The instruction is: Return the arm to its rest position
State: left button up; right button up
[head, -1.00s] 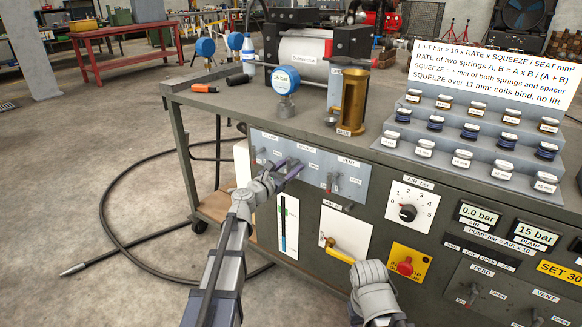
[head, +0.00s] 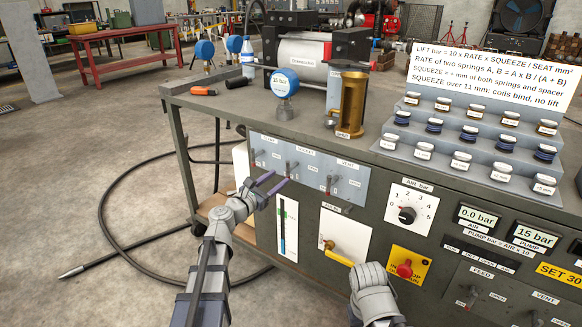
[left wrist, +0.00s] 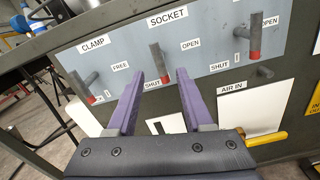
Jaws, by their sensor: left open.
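My left gripper (head: 276,180) is open and empty in front of the lower part of the lever panel (head: 313,160), at the left end of the bench's front. In the left wrist view its two purple fingers (left wrist: 160,78) are apart with nothing between them. The SOCKET lever (left wrist: 158,60) shows beyond the gap, its red end down near the SHUT label. The CLAMP lever (left wrist: 90,80) is left of the fingers and the VENT lever (left wrist: 250,42) is right of them. A grey part of my right arm shows at the bottom of the head view; its fingers do not show.
The bench top (head: 230,103) carries a blue gauge (head: 285,84), a brass cylinder (head: 351,105) and a stepped rack (head: 470,140) of labelled jars. A yellow-handled valve (head: 340,256) and a red button (head: 404,269) project from the front. Open floor with a black hose (head: 105,215) lies left.

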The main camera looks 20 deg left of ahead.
pick_arm(q)
jog(key=s+d+f+m+g+h, duration=0.1)
jog(key=s+d+f+m+g, duration=0.55)
jog(key=d+m, duration=0.4)
jog(key=s+d+f+m+g+h, duration=0.1)
jog(key=s+d+f+m+g, duration=0.4)
jog(key=s+d+f+m, duration=0.5)
jog(key=s+a+f+m+g+y, duration=0.1)
jog(key=s+f+m+g+y, duration=0.25)
jog(key=s+m, duration=0.25)
jog(key=s+f+m+g+y, duration=0.2)
jog(key=s+m+y, duration=0.3)
jog(key=s+m, duration=0.15)
notch_tip(320, 180, up, 35)
jog(key=p, duration=3.5)
jog(key=shift+s+a+y, duration=0.35)
jog(key=shift+a+y, duration=0.05)
jog(key=shift+y, duration=0.05)
